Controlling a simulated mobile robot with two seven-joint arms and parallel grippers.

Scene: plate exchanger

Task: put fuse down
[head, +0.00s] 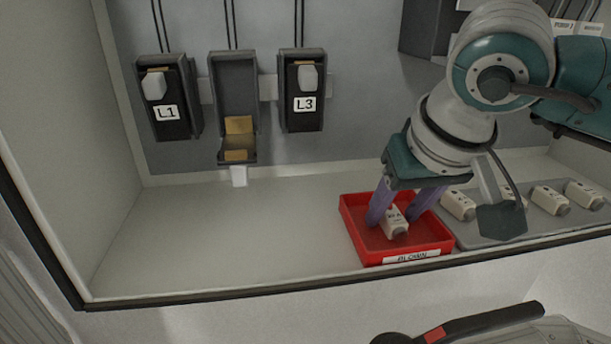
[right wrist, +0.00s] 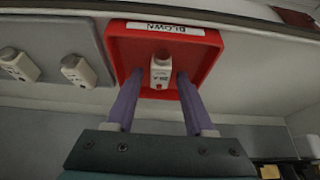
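A white fuse (head: 393,222) lies in the red tray (head: 351,214), whose front label reads "BLOWN" in the right wrist view. My right gripper (head: 396,222) reaches down into the tray with its purple fingers on either side of the fuse. In the right wrist view the fuse (right wrist: 160,72) sits between the fingertips (right wrist: 160,75) with a gap on both sides, so the gripper is open. My left gripper is not in view.
A grey tray (head: 476,236) with several white fuses stands right of the red tray. On the back wall, holders L1 (head: 168,112) and L3 (head: 304,103) flank an open, empty-looking middle holder (head: 235,100). The shelf's left part (head: 200,235) is clear.

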